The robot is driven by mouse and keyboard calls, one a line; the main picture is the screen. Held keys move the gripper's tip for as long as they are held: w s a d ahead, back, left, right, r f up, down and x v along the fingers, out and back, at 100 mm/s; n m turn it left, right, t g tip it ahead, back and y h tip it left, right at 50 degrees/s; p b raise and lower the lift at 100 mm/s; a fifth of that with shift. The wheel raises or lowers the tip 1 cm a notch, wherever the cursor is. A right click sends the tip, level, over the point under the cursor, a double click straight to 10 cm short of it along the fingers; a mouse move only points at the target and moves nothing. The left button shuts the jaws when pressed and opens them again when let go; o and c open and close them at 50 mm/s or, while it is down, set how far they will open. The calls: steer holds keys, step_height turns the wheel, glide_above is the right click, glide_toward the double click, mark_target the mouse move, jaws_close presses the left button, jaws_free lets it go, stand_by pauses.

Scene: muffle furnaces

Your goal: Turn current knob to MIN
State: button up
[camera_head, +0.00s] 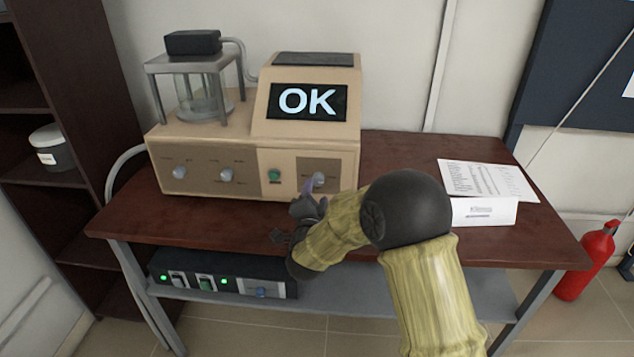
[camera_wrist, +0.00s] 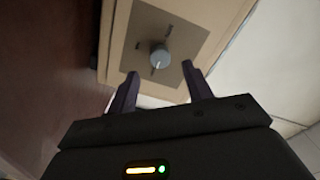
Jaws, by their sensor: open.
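The beige instrument (camera_head: 200,140) stands on the table, its screen (camera_head: 307,101) reading "OK". Its front has several grey knobs and a green button (camera_head: 274,175). The rightmost grey knob (camera_head: 319,180) sits on a brown square plate. In the wrist view a grey knob (camera_wrist: 159,57) with a pale pointer line sits on a brown plate with small labels, too blurred to read. My gripper (camera_head: 308,190) is just in front of the right part of the panel. In the wrist view my gripper (camera_wrist: 162,85) is open, its fingers apart and short of the knob, with nothing between them.
The dark red table (camera_head: 400,150) holds papers (camera_head: 487,180) and a white card (camera_head: 484,211) at right. A black box with switches (camera_head: 220,275) is on the shelf below. A fire extinguisher (camera_head: 588,262) stands at right. A dark shelf unit (camera_head: 90,110) is at left.

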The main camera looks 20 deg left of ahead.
mark_target(318, 182)
steer(key=x, duration=0.5)
steer(key=shift+w+a, duration=0.1)
steer(key=shift+w, duration=0.05)
steer(key=shift+c, duration=1.2)
steer(key=c, duration=0.7)
